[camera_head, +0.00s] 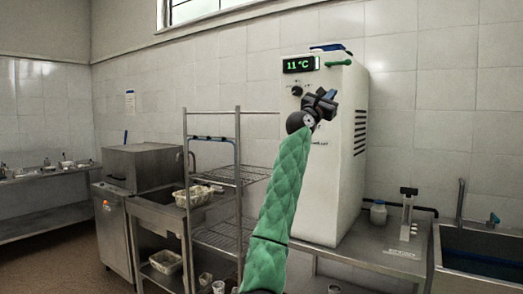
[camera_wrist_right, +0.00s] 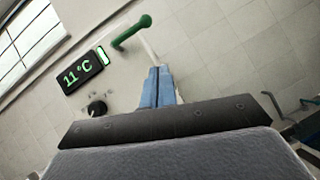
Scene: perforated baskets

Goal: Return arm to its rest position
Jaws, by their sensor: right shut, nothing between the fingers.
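My right arm, in a green quilted sleeve, rises through the middle of the head view. My right gripper (camera_head: 326,98) is raised in front of the tall white machine (camera_head: 322,175). The gripper is shut and empty; its blue fingers also show together in the right wrist view (camera_wrist_right: 158,88). The machine has a lit display (camera_head: 299,64) reading 11 °C, a black knob (camera_head: 297,91) below it and a green handle (camera_head: 338,63) at the upper right. In the wrist view the display (camera_wrist_right: 82,72) and the green handle (camera_wrist_right: 132,32) lie beyond the fingers. My left gripper is not in view.
A sink (camera_head: 485,262) is at the right. A wire-shelf rack (camera_head: 238,150) stands left of my arm, and perforated baskets (camera_head: 193,196) sit near it. Open air surrounds the raised gripper at the right.

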